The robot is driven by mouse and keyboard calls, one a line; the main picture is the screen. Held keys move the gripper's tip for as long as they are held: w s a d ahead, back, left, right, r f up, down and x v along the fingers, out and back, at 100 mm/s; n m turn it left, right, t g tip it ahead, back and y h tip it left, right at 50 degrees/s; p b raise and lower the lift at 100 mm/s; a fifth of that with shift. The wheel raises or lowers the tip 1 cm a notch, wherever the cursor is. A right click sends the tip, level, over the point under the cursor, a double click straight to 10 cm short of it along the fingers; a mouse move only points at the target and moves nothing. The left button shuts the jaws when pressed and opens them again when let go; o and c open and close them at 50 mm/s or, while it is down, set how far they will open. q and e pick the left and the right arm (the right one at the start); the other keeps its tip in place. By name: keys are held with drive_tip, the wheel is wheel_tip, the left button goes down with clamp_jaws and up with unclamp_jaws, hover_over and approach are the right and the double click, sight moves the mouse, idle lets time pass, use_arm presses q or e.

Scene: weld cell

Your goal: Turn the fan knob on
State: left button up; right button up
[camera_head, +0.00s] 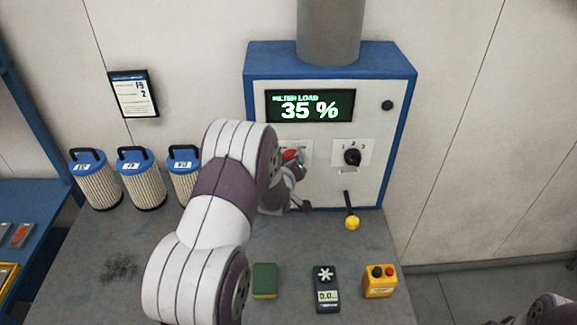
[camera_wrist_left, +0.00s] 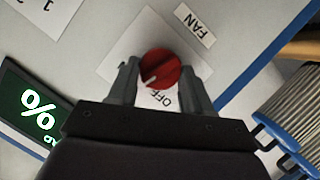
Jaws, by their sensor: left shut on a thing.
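The red fan knob (camera_head: 289,155) is on the front of the blue and white cabinet (camera_head: 331,62), left of the black selector knob. My left gripper (camera_wrist_left: 157,78) is shut on the knob, one finger on each side. My left arm covers part of the knob's plate in the head view.
A black selector knob (camera_head: 352,157) and a yellow-tipped lever (camera_head: 351,222) are right of the fan knob. The display (camera_head: 310,105) reads FILTER LOAD 35 %. Filter cartridges (camera_head: 141,180), a green block (camera_head: 265,281), a meter (camera_head: 326,290) and a yellow button box (camera_head: 380,281) stand on the bench.

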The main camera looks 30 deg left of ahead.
use_arm(q)
drive_tip(key=shift+d+f+m+g+y, duration=0.15)
drive_tip(key=shift+m+g+y, duration=0.4)
drive_tip(key=shift+m, duration=0.5)
drive_tip(key=shift+d+f+m+g+y, duration=0.15)
drive_tip(key=shift+m+g+y, duration=0.4)
drive_tip(key=shift+m, duration=0.5)
drive_tip(key=shift+r, duration=0.1)
drive_tip(key=o, duration=1)
drive_tip(key=shift+o, duration=0.2)
drive_tip(key=shift+w, duration=0.15)
drive_tip(key=shift+r, duration=0.1)
drive_tip(key=b+v, duration=0.2)
drive_tip(key=v, duration=1)
drive_tip(key=shift+s+d+b, duration=0.2)
drive_tip(key=shift+s+b, duration=0.1)
drive_tip(key=shift+b, duration=0.1)
